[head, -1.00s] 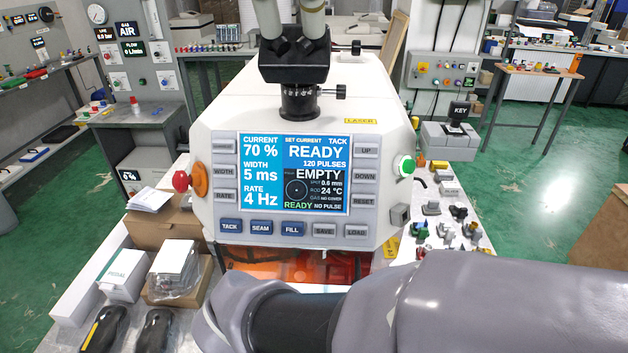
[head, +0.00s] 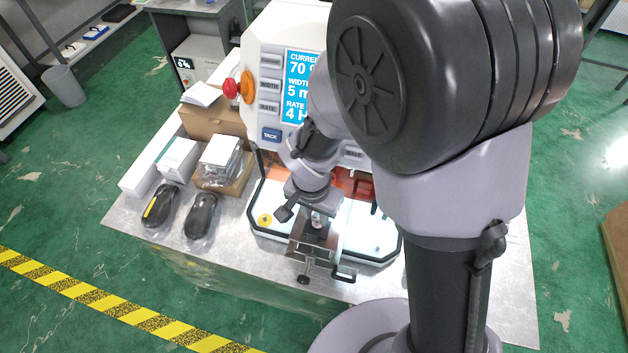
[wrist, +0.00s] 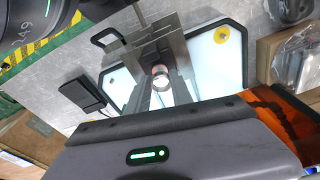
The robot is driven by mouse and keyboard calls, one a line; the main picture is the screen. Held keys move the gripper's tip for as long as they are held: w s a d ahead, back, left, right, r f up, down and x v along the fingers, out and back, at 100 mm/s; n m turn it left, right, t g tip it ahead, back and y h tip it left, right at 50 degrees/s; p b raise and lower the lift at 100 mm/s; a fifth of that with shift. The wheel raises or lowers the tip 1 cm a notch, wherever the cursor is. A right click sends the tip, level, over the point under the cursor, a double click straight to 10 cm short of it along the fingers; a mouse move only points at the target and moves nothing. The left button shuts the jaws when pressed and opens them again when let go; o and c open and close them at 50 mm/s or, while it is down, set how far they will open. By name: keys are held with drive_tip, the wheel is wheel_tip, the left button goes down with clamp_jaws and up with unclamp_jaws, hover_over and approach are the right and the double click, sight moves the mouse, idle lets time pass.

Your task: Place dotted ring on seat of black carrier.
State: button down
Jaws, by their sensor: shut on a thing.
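My gripper (wrist: 160,75) is over the lit work floor of the machine, and it also shows in the head view (head: 316,222). It is shut on a small round piece (wrist: 160,83) with a coppery rim and a bright middle, which looks like the ring. Its dots are too small to make out. A metal slide-like fixture (head: 314,257) lies just below and in front of the gripper. I cannot pick out the black carrier or its seat; the gripper and arm hide much of this area.
The white machine (head: 262,50) stands behind, with an orange shield (wrist: 270,117) at its opening. A black handle (head: 343,273) sticks out in front. A yellow disc (head: 265,220) lies on the lit floor.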

wheel_tip(320, 180, down, 2)
drive_tip(key=shift+s+f+b, duration=0.1)
drive_tip(key=shift+f+b, duration=0.05)
drive_tip(key=shift+b, duration=0.15)
drive_tip(key=shift+f, duration=0.2)
drive_tip(key=shift+r, duration=0.1)
drive_tip(key=shift+f, duration=0.2)
drive_tip(key=c, duration=1.1)
unclamp_jaws()
drive_tip(key=shift+r, duration=0.1)
